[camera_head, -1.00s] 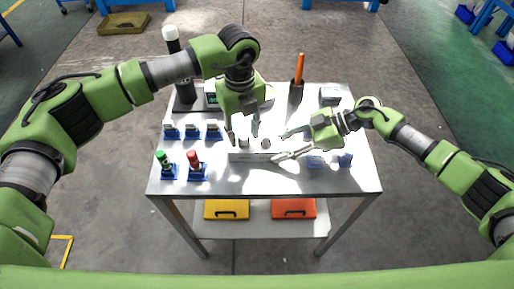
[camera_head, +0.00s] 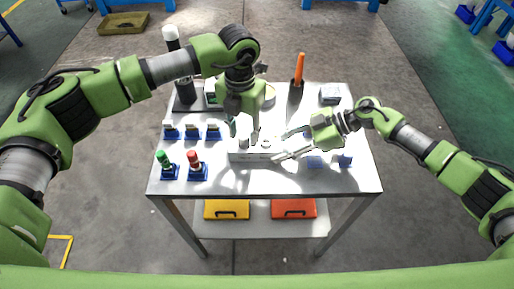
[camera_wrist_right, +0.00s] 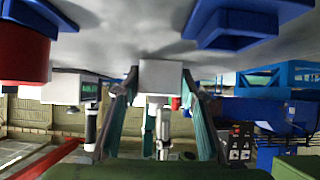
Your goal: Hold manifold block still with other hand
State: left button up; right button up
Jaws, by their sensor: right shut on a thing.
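The manifold block (camera_head: 256,155), a pale grey bar, lies at the middle of the table, with small round fittings on top. My right gripper (camera_head: 279,146) reaches in from the right, its fingers on either side of the block's right end. In the right wrist view the block's end (camera_wrist_right: 162,75) sits between the two fingers of the gripper (camera_wrist_right: 160,82), which is shut on it. My left gripper (camera_head: 244,132) points down over the block's left part. Its fingers are apart, around or just above a fitting; contact is not clear.
A green-topped piece (camera_head: 162,158) and a red-topped piece (camera_head: 194,160) stand in blue holders at the front left. Several blue holders (camera_head: 192,132) line up behind them. An orange-handled tool (camera_head: 299,70) stands upright at the back. The table's front right (camera_head: 345,180) is clear.

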pick_arm(q)
jog(key=m, duration=0.6)
jog(key=shift+m, duration=0.4)
grip_shut()
jog(key=shift+r, duration=0.1)
dwell(0.4)
jog(key=n, duration=0.4)
jog(key=shift+n, duration=0.3)
jog(key=shift+r+n, duration=0.1)
jog(key=shift+n, duration=0.2)
